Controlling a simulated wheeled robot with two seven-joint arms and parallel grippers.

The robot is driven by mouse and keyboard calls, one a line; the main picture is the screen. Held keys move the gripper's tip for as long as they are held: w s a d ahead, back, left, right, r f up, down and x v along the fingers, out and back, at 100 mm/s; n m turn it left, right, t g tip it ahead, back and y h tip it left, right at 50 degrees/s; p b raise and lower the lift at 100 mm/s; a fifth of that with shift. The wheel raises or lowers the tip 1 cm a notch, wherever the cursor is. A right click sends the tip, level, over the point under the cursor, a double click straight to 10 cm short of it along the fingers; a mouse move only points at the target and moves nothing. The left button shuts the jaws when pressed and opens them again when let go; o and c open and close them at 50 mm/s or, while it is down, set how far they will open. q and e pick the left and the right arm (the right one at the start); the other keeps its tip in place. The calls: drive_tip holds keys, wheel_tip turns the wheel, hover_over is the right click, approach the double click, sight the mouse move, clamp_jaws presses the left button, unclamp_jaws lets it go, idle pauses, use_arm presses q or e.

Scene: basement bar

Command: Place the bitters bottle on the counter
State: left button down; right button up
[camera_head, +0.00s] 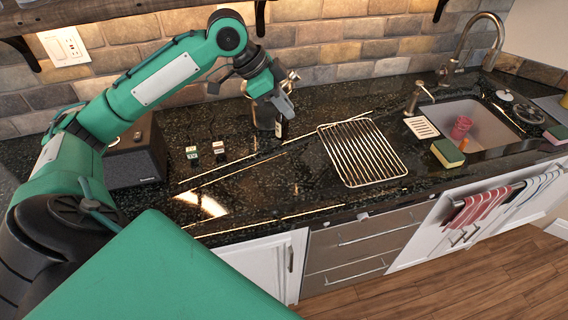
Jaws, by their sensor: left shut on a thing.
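My left gripper (281,108) reaches over the back of the counter near the brick wall. It is shut on a small dark bottle with a pale label, which looks like the bitters bottle (279,128). The bottle is roughly upright, just over or on the dark speckled counter (245,190); I cannot tell whether its base touches. The fingers hide its upper part. My right gripper is not in view.
A dark container (264,116) stands just behind and left of the bottle. A metal wire rack (361,152) lies to the right, then a sink (478,122) with a red cup (461,127) and a sponge (447,153). A dark speaker-like box (135,158) stands left. The front middle counter is clear.

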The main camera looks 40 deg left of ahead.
sight(278, 137)
use_arm(q)
wheel_tip(278, 137, down, 12)
drive_tip(key=shift+p, duration=0.6)
wheel_tip(278, 137, down, 5)
drive_tip(key=shift+r+p, duration=0.1)
drive_tip(key=shift+p, duration=0.25)
drive_tip(key=c, duration=1.4)
unclamp_jaws()
drive_tip(key=shift+c, duration=0.2)
